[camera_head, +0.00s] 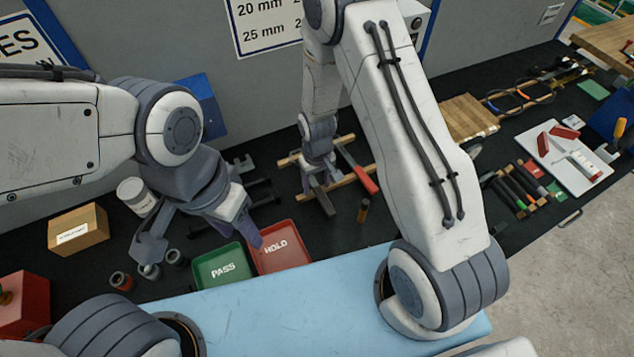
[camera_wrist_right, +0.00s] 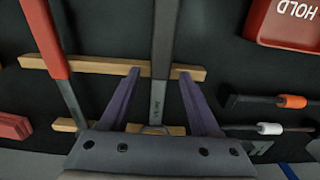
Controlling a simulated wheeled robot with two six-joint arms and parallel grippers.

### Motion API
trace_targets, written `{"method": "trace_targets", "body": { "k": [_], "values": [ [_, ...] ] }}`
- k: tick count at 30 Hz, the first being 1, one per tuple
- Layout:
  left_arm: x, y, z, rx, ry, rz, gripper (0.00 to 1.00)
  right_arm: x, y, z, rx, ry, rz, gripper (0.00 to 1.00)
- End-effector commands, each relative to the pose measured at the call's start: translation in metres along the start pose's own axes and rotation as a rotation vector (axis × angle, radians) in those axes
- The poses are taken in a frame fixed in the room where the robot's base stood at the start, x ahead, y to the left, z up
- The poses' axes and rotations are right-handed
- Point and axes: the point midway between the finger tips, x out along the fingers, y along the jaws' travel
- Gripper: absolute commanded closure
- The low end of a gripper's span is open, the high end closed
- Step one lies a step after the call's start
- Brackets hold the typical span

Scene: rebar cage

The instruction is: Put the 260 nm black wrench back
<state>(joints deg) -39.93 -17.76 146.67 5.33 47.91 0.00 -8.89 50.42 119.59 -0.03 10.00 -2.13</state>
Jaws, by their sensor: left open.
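The black wrench (camera_wrist_right: 163,62) lies across two wooden rails, its dark grip pointing away and its steel shaft toward my wrist; the marking on it is too small to read. It also shows in the head view (camera_head: 322,199). My right gripper (camera_wrist_right: 160,73) is open, with its purple fingers on either side of the shaft and a small gap at each side. In the head view the right gripper (camera_head: 318,180) is over the rack. A red-handled wrench (camera_wrist_right: 48,40) lies beside it on the same rails. My left gripper (camera_head: 204,254) is open and empty near the trays.
The wooden rack rail (camera_wrist_right: 90,65) crosses under the wrenches. A green PASS tray (camera_head: 222,268) and red HOLD tray (camera_head: 279,250) stand in front. A cardboard box (camera_head: 78,230), a white jar (camera_head: 136,195) and small dark pots are at left. Several tools lie at right.

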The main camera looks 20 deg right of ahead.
Motion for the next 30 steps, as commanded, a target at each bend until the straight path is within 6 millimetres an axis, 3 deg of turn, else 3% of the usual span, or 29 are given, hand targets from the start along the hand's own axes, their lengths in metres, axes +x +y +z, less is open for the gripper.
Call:
{"method": "trace_targets", "body": {
  "k": [8,14,30],
  "values": [
    [-0.001,0.0,0.0,0.0,0.0,0.0,0.5,-0.001,0.0,0.0,0.0,0.0,0.0,0.38],
    [-0.012,0.001,-0.001,0.002,0.0,0.0,0.5,-0.015,0.0,0.0,0.0,0.001,0.0,0.38],
    [-0.088,0.006,-0.005,0.006,0.0,0.0,0.5,-0.113,0.0,0.0,0.0,0.001,0.0,0.38]
  ]
}}
